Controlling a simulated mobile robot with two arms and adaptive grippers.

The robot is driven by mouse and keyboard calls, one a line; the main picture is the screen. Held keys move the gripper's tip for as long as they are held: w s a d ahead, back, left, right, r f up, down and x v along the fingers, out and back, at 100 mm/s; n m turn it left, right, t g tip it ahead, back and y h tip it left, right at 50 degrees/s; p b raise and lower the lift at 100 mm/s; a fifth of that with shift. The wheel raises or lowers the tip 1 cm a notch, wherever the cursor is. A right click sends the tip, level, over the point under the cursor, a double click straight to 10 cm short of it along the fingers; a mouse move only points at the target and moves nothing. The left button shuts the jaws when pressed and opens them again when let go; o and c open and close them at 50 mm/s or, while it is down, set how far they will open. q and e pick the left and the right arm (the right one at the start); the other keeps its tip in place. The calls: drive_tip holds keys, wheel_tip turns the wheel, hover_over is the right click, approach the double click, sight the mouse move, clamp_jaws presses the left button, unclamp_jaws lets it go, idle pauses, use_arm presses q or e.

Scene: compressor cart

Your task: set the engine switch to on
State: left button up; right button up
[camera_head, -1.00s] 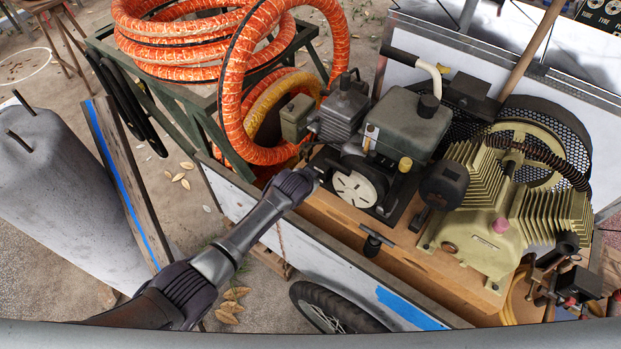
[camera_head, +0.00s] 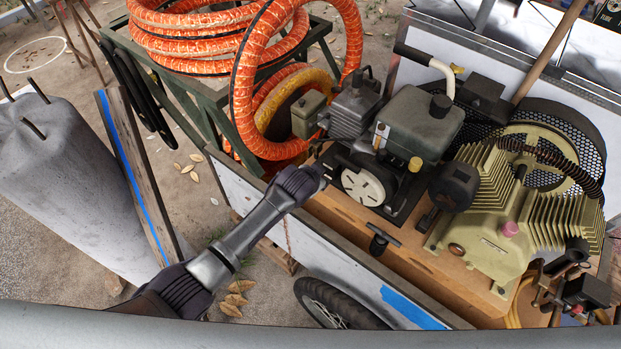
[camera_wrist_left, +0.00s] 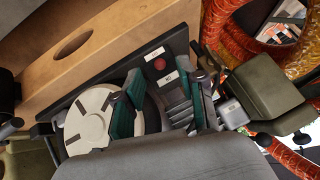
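The engine (camera_head: 415,125), grey with a cream round recoil cover (camera_head: 363,186), stands on the cart's wooden deck. In the left wrist view a black panel on the engine's base bears a round red switch (camera_wrist_left: 159,64) with white labels above and below it. I cannot read its setting. My left gripper (camera_head: 318,177) is at the engine's near left side, by the recoil cover. In the wrist view its teal-padded fingers (camera_wrist_left: 163,98) are apart and nothing is held between them. The red switch shows just beyond the gap between the fingertips. My right gripper is not in view.
An orange hose coil (camera_head: 215,45) lies on a green metal stand left of the engine, and one loop hangs close to it. A cream finned compressor pump (camera_head: 490,220) stands to the right. A T-handle (camera_head: 381,239) rises from the deck's near edge. The cart's wheel (camera_head: 338,305) is below.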

use_arm(q)
drive_tip(key=v, duration=0.9)
drive_tip(key=s+a+f+n+g+y+b, duration=0.1)
drive_tip(key=s+a+f, duration=0.35)
drive_tip(key=f, duration=0.65)
drive_tip(key=s+a+f+n+g+b, duration=0.15)
drive_tip(key=s+a+f, duration=0.35)
drive_tip(key=f, duration=0.6)
drive_tip(key=s+a+f+n+g+y+b, duration=0.1)
drive_tip(key=s+a+f+b, duration=0.15)
drive_tip(key=s+f, duration=0.6)
drive_tip(key=s+a+f+n+g, duration=0.1)
drive_tip(key=s+a+f, duration=0.2)
drive_tip(key=s, duration=0.6)
drive_tip(key=s+a+f+g+b, duration=0.1)
drive_tip(key=s+a+f, duration=0.2)
drive_tip(key=s+f, duration=0.5)
drive_tip(key=s+a+f+n+g, duration=0.1)
drive_tip(key=s+a+f, duration=0.2)
drive_tip(key=s, duration=0.8)
wheel_tip(320, 180, down, 3)
drive_tip(key=shift+r+n+y+b, duration=0.1)
drive_tip(key=shift+n+y+b, duration=0.2)
drive_tip(key=shift+n+y, duration=0.1)
